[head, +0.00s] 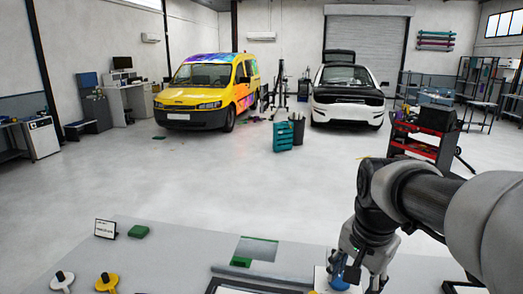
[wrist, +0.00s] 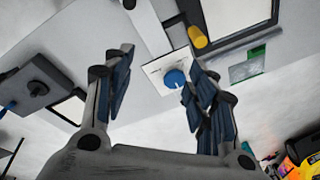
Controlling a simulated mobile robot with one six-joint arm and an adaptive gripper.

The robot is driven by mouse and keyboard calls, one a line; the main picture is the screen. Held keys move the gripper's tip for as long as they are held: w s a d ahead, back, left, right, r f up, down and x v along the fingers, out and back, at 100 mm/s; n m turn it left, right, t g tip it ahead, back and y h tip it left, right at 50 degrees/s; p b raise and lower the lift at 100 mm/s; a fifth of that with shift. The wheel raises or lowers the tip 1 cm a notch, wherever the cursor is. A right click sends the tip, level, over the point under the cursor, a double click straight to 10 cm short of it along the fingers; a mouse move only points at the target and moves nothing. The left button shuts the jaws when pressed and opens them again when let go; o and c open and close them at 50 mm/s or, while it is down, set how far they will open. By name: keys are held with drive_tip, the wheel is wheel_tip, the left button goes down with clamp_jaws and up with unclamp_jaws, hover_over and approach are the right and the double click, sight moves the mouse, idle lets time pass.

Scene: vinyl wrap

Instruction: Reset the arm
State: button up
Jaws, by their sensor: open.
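My gripper (head: 357,268) is over the right part of the grey table (head: 185,240) in the head view, pointing down. In the wrist view its two fingers (wrist: 158,92) are spread apart with nothing held between them. A blue round knob (wrist: 175,78) on a white plate lies beyond the gap, close to the right finger. I cannot tell whether that finger touches it. The blue knob also shows at the bottom of the head view (head: 338,284), partly hidden by the gripper.
On the table are a small sign (head: 105,229), a green block (head: 138,232), a white-based knob (head: 62,282), a yellow knob (head: 107,282) and a grey sheet with green edges (head: 257,249). A red tool cart (head: 415,148) stands beyond my arm. Open floor lies past the table.

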drive_tip(key=s+a+f+n+b, duration=0.1)
drive_tip(key=s+f+n+b, duration=0.1)
drive_tip(key=s, duration=0.4)
drive_tip(key=s+a+f+n+t+b, duration=0.1)
drive_tip(key=s+f+n, duration=0.2)
drive_tip(key=s, duration=0.3)
drive_tip(key=s+a+f+n+t+b, duration=0.1)
drive_tip(key=s+a+f+n+b, duration=0.1)
drive_tip(key=s+n, duration=0.3)
drive_tip(key=shift+s+f+b, duration=0.3)
drive_tip(key=shift+s+f, duration=0.3)
drive_tip(key=shift+s, duration=0.05)
